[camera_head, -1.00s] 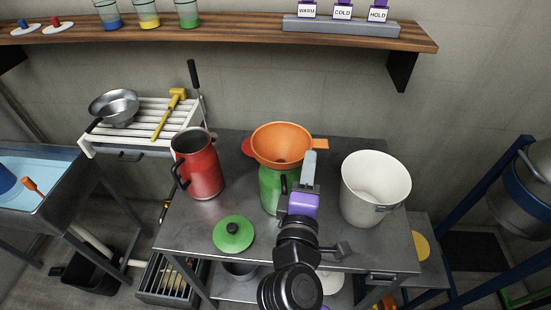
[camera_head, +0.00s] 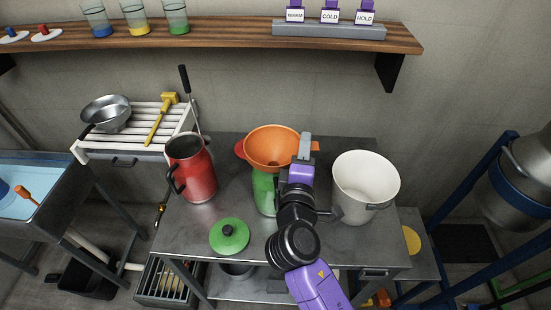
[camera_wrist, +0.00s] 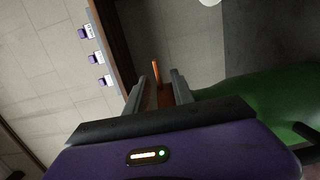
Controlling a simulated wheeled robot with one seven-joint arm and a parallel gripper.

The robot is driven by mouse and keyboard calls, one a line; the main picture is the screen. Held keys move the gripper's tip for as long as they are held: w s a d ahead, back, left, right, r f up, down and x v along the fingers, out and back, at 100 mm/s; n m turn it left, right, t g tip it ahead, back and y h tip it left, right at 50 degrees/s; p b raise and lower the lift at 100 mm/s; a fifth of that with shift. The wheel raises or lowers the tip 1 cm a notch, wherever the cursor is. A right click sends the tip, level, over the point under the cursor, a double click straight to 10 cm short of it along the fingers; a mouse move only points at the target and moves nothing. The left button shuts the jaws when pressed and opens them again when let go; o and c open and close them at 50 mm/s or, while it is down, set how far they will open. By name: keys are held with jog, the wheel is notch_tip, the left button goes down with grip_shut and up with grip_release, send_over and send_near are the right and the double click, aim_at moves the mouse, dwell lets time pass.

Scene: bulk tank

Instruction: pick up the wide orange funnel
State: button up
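The wide orange funnel (camera_head: 271,146) sits on top of a green can (camera_head: 264,190) on the metal table, with its flat tab pointing right. In the head view my gripper (camera_head: 305,146) is at the funnel's right side, over the tab, and hides part of it. In the wrist view the two grey fingers of my gripper (camera_wrist: 160,88) stand apart. A thin orange edge of the funnel (camera_wrist: 155,72) shows between or just beyond their tips. I see gaps beside it; contact cannot be told.
A red jug (camera_head: 191,169) stands left of the can and a white bucket (camera_head: 365,187) close on the right. A green lid (camera_head: 229,236) lies at the table front. A wooden shelf (camera_head: 230,37) runs above. A red piece (camera_head: 240,149) shows behind the funnel's left rim.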

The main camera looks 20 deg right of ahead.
grip_shut()
dwell(1.2)
